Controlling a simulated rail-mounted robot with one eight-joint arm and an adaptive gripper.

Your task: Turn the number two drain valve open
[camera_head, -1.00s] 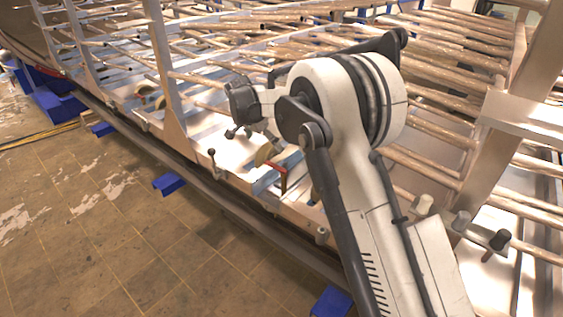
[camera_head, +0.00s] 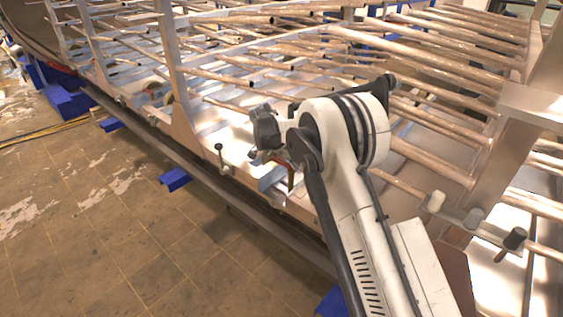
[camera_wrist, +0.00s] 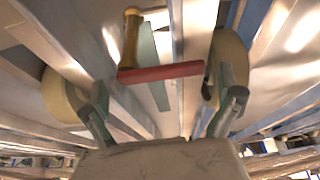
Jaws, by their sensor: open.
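A red bar-shaped valve handle (camera_wrist: 160,72) lies crosswise in the wrist view, with a brass-coloured stem (camera_wrist: 132,38) at its left end. In the head view the red handle (camera_head: 291,176) shows just below my wrist, by the near edge of the metal frame. No number can be read on it. My gripper (camera_wrist: 163,92) is open, one finger toward each side of the handle in the wrist view. The handle appears to lie between the fingers and ahead of them; contact cannot be told. In the head view my gripper (camera_head: 265,157) is partly hidden by my arm.
Cream round parts (camera_wrist: 228,62) sit close to the fingers in the wrist view. A small upright lever (camera_head: 220,155) stands on the frame's edge to the left. Metal tubes (camera_head: 440,125) and uprights (camera_head: 178,80) crowd the frame. The tiled floor (camera_head: 110,220) in front is mostly clear.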

